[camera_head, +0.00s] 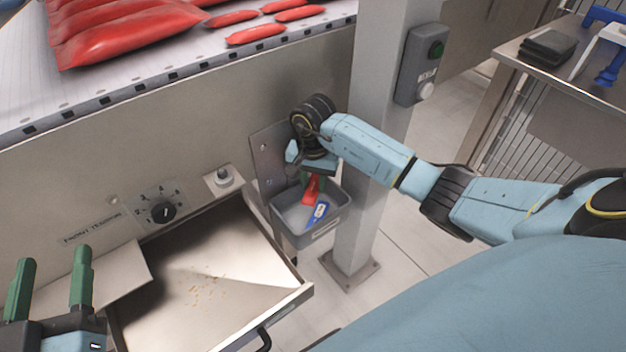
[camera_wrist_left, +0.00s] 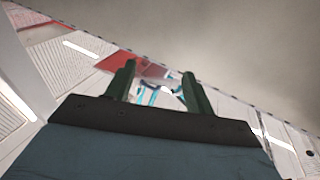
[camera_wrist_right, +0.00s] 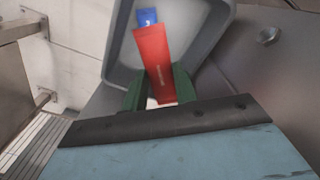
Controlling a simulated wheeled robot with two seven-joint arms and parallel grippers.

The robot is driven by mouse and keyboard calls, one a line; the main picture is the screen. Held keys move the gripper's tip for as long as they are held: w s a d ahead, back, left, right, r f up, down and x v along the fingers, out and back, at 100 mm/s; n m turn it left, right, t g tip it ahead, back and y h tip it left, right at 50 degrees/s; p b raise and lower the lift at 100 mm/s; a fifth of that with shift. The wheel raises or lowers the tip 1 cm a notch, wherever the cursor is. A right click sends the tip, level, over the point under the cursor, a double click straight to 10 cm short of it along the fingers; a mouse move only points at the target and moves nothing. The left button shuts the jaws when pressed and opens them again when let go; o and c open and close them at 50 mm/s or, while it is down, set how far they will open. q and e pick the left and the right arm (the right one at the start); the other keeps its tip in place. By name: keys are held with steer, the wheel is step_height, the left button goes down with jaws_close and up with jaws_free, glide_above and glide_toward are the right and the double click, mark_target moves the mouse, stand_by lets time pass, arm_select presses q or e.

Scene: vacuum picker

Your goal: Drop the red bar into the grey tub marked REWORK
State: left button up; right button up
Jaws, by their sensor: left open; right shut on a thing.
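The red bar (camera_head: 312,189) is held in my right gripper (camera_head: 313,178), directly above the open grey tub (camera_head: 324,236). In the right wrist view the red bar (camera_wrist_right: 154,62) sticks out from between the green fingers, with the tub's wall (camera_wrist_right: 214,40) around it. A blue packet (camera_head: 318,213) lies inside the tub; its end also shows beyond the bar in the right wrist view (camera_wrist_right: 147,16). A small label on the tub's front is too small to read. My left gripper (camera_head: 50,285) is open and empty at the lower left.
The tub hangs on a metal plate beside a grey post (camera_head: 355,230). An open metal drawer (camera_head: 190,290) with crumbs is left of it. Red packs (camera_head: 130,30) lie on the belt above. A control box (camera_head: 421,65) is on the post. A side table (camera_head: 590,85) stands right.

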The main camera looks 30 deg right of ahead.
steer(key=shift+f+b, duration=0.4)
steer(key=shift+f, duration=0.25)
arm_select(q)
steer(key=shift+s+d+r+t+h, duration=0.1)
steer(key=shift+s+r+t+h, duration=0.15)
steer(key=shift+r+t, duration=0.5)
steer(key=shift+s+d+r+t+h, duration=0.1)
steer(key=shift+s+r+t+h, duration=0.25)
steer(key=shift+r, duration=0.6)
steer(key=shift+s+d+r+t+h, duration=0.1)
steer(key=shift+s+r+t, duration=0.1)
steer(key=shift+r+t, duration=0.6)
arm_select(e)
steer(key=shift+f, duration=0.2)
steer(key=o, duration=1)
steer(key=shift+o, duration=0.2)
steer(key=shift+r, duration=0.1)
